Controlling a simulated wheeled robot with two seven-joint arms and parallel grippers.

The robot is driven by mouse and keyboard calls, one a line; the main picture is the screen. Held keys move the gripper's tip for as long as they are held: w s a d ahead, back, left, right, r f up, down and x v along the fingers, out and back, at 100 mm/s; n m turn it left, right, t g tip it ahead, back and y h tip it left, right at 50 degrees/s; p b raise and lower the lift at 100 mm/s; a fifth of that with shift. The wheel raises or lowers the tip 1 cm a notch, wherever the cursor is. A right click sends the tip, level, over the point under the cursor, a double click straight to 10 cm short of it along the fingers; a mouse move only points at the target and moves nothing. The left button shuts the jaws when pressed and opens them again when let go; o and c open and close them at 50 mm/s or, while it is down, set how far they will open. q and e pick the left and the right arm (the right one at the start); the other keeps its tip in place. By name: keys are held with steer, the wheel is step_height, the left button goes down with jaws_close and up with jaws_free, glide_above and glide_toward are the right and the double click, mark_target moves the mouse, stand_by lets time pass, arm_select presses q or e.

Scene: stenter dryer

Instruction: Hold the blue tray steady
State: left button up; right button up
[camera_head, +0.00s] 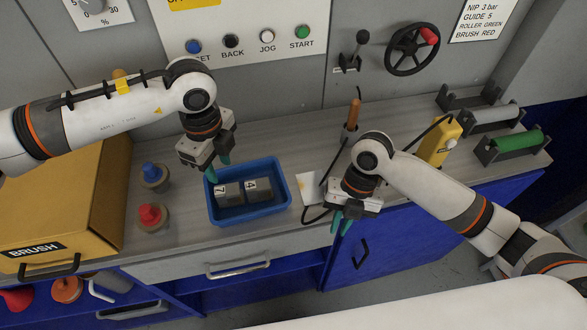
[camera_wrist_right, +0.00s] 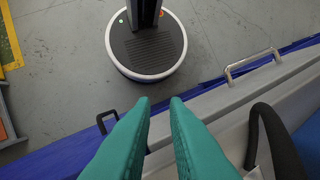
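The blue tray (camera_head: 262,213) sits on the counter in the head view. It holds two dark grey blocks (camera_head: 230,194) marked 7 and 4. My left gripper (camera_head: 217,167) is at the tray's back left corner, its teal fingers pointing down and apart. I cannot tell whether they touch the rim. My right gripper (camera_head: 342,223) is right of the tray, clear of it, by the counter's front edge. Its teal fingers are apart and empty, as the right wrist view shows (camera_wrist_right: 160,102). A piece of blue, probably the tray (camera_wrist_right: 309,142), shows at that view's right edge.
A yellow BRUSH box (camera_head: 65,205) and blue- and red-topped pieces (camera_head: 152,214) stand left of the tray. A black cable (camera_head: 318,213) and white card (camera_head: 311,188) lie near my right gripper. A yellow device (camera_head: 438,143) and rollers (camera_head: 515,143) are further right.

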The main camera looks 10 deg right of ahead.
mark_target(283, 185)
steer(key=w+a+r+n+t+h, duration=0.1)
steer(key=w+a+r+n+t, duration=0.25)
steer(key=a+r, duration=0.2)
steer(key=w+a+r+n+t, duration=0.2)
steer(key=w+a+r+t, duration=0.15)
steer(key=r, duration=0.35)
steer(key=shift+m, duration=0.25)
steer(key=x, duration=1.1)
steer(key=shift+w+f, duration=0.1)
steer(key=shift+f, duration=0.25)
steer(key=shift+c, duration=0.2)
jaws_close()
